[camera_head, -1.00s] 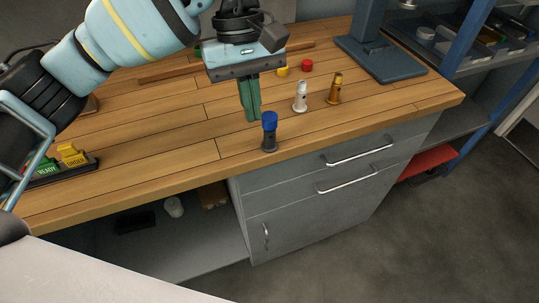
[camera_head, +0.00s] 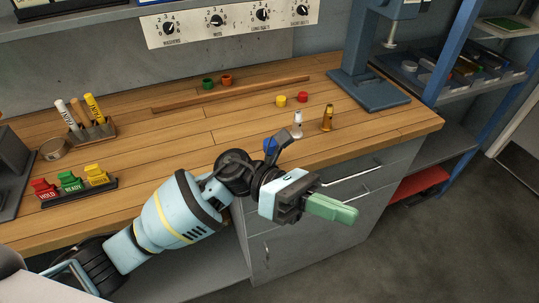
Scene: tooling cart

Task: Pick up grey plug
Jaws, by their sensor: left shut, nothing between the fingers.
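The dark grey plug with a blue cap (camera_head: 270,145) stands near the front edge of the wooden bench top. Only its blue cap shows, as my left wrist hides its body. My left gripper (camera_head: 345,211) is shut and empty, its green fingers together. It points right, out in front of the drawer cabinet and apart from the plug. My right gripper is not in view.
A white plug (camera_head: 297,126) and a brass plug (camera_head: 327,118) stand right of the blue cap. Yellow (camera_head: 281,100) and red (camera_head: 303,97) caps lie behind them. A blue press stand (camera_head: 368,88) is at the back right. A labelled block rack (camera_head: 76,191) is at the left.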

